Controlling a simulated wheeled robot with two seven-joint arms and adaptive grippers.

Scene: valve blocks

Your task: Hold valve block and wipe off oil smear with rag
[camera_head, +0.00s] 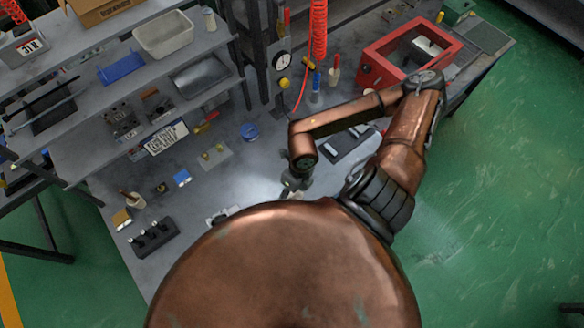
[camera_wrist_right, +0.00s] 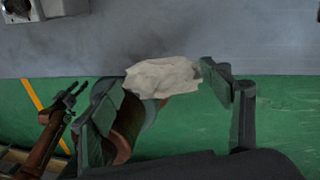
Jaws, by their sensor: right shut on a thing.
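My right gripper (camera_head: 293,184) reaches down over the grey bench, left of its forearm. In the right wrist view my right gripper (camera_wrist_right: 166,82) is shut on a crumpled off-white rag (camera_wrist_right: 160,76), held between its two fingers near the bench's front edge. A silvery metal block, apparently the valve block (camera_wrist_right: 38,10), is partly cut off at the wrist view's top left. It seems to show in the head view (camera_head: 221,215), partly hidden behind my body. My left gripper (camera_wrist_right: 72,94) is at the wrist view's left, fingers apart and empty. Any oil smear cannot be made out.
The bench (camera_head: 240,185) is bare around the right gripper. A black holder (camera_head: 153,237) and a brush cup (camera_head: 132,199) stand at the left. A red box (camera_head: 410,52) and shelves (camera_head: 150,70) stand behind.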

